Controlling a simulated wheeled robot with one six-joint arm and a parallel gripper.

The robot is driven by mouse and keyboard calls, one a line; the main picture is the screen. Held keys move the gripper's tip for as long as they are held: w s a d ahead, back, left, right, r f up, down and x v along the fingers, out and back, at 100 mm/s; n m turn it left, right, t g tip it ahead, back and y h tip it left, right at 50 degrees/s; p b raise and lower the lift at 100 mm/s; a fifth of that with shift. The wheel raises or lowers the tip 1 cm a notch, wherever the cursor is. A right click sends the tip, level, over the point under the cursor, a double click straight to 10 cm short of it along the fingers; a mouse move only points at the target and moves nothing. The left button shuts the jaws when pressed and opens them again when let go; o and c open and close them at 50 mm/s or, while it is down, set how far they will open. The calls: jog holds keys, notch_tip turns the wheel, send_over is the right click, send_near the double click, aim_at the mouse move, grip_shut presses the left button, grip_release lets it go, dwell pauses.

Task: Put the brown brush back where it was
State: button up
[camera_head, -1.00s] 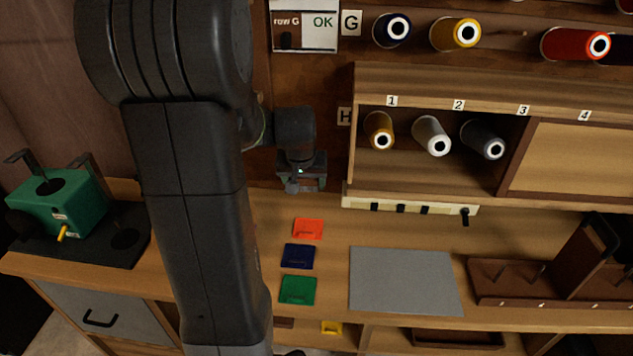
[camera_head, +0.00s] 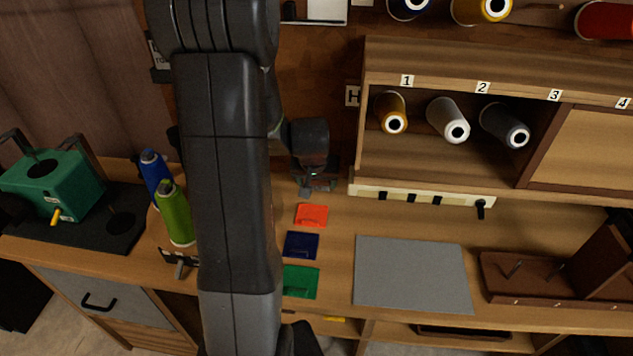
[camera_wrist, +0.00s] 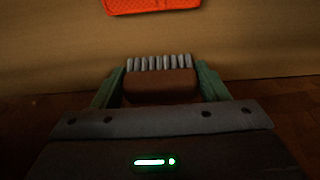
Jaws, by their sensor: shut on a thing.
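The brown brush (camera_wrist: 160,87) is between the green fingers of my gripper (camera_wrist: 155,84) in the wrist view. Its grey bristles point up in that picture, toward the orange-red square. My gripper is shut on the brush. In the head view my gripper (camera_head: 316,182) is above the back of the bench, just left of the white strip under the shelf. The brush is hard to make out there.
Orange-red (camera_head: 312,215), navy (camera_head: 301,245) and green (camera_head: 300,281) squares lie on the bench (camera_head: 340,235). A grey mat (camera_head: 412,274) lies right of them. A shelf (camera_head: 450,163) holds three spools.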

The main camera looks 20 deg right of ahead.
jog(key=shift+f, duration=0.2)
jog(key=o, duration=0.5)
jog(key=shift+f, duration=0.1)
jog(key=o, duration=0.4)
jog(key=shift+o, duration=0.2)
jog(key=shift+s+a+r, duration=0.1)
jog(key=shift+s+r, duration=0.05)
jog(key=shift+r, duration=0.55)
jog(key=p+v, duration=0.1)
jog(key=v, duration=1)
